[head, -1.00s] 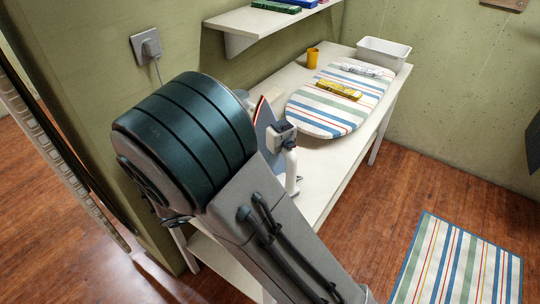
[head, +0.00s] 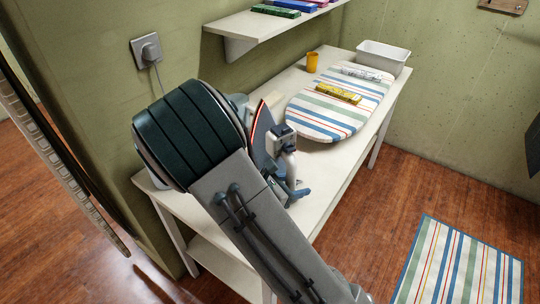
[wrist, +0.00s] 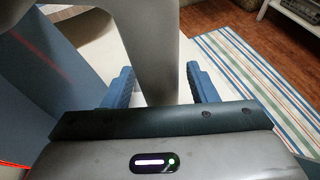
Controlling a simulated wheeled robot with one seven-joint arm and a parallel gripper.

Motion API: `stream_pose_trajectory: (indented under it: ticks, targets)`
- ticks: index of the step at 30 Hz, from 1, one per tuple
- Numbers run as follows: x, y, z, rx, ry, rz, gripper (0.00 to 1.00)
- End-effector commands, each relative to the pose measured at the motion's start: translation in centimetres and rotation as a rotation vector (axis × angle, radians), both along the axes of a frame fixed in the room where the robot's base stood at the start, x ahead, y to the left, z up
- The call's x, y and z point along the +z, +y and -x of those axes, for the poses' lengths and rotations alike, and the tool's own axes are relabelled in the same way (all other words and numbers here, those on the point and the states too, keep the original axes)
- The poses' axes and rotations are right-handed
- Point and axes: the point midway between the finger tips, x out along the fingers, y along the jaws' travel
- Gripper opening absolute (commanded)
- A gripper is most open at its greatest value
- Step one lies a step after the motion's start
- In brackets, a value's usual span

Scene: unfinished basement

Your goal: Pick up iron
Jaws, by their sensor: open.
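The iron stands upright on its heel on the white table, its blue-grey body (head: 263,127) edged in red and its pale grey handle (head: 289,163) facing right. My gripper (head: 285,188) is low beside the handle, partly hidden by my arm. In the wrist view my gripper (wrist: 162,87) is open, with a blue finger on each side of the grey handle (wrist: 152,45). I see a gap at the right finger; at the left finger I cannot tell whether it touches. The iron's body (wrist: 45,75) fills the left of that view.
A striped ironing board (head: 315,122) lies on the table (head: 335,185), bearing a yellow packet (head: 339,93) and a white tube (head: 361,73). A yellow cup (head: 312,62) and a white bin (head: 383,56) stand behind. A wall shelf (head: 262,30) hangs above; a striped rug (head: 458,265) lies right.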

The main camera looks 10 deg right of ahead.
Motion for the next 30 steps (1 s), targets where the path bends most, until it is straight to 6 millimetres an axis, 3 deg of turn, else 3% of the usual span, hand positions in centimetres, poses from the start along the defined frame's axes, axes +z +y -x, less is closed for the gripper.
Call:
stream_pose_trajectory:
  ticks: [7, 8, 13, 23, 30]
  targets:
    - [-0.1, -0.2, -0.1, 0.001, 0.000, -0.001, 0.53]
    - [-0.1, -0.2, -0.1, 0.001, 0.000, -0.001, 0.47]
    - [-0.1, -0.2, -0.1, 0.001, 0.000, -0.001, 0.00]
    - [0.2, -0.2, -0.1, -0.001, -0.006, -0.001, 0.00]
    - [1.5, -0.2, -0.2, -0.002, -0.008, -0.002, 0.00]
